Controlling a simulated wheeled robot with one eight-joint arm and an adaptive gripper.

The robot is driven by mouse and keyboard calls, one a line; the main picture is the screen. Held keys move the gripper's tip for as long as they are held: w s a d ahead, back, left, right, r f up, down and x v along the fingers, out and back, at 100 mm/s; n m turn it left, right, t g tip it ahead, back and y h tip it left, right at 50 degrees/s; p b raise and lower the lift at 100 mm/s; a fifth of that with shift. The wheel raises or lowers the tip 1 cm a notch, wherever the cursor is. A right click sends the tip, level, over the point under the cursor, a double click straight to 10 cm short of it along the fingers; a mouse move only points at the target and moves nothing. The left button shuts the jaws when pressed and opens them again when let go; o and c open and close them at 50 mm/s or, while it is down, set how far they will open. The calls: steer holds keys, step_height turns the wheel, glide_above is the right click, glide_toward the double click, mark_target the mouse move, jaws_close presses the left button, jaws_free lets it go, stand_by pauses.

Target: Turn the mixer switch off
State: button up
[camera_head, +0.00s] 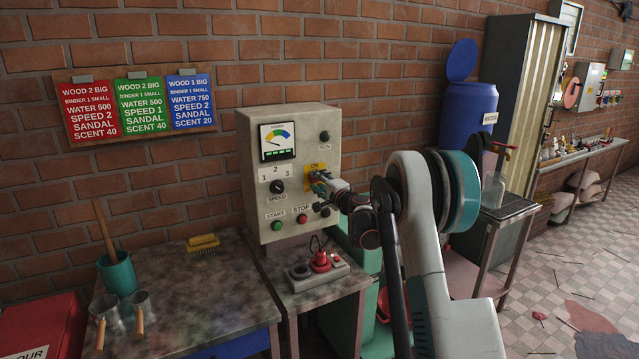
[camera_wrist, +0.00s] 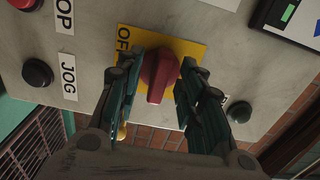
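The mixer switch is a red knob (camera_wrist: 160,75) on a yellow plate (camera_wrist: 196,49) on the grey control box (camera_head: 255,130). In the wrist view its grip bar runs roughly up and down the picture, and the letters "OF" show on the plate's left part. In the head view the plate (camera_head: 313,168) shows "ON" at its top, and the knob is hidden behind my gripper (camera_head: 320,181). My gripper (camera_wrist: 161,66) is open, with one finger on each side of the knob. Small gaps seem to show, but contact is hard to tell.
A black button (camera_wrist: 239,112) and the JOG button (camera_wrist: 37,73) sit near the fingers. A blue barrel (camera_head: 467,115) stands to the right of my arm.

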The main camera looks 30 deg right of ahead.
steer(key=s, duration=1.2)
steer(key=shift+d, duration=0.2)
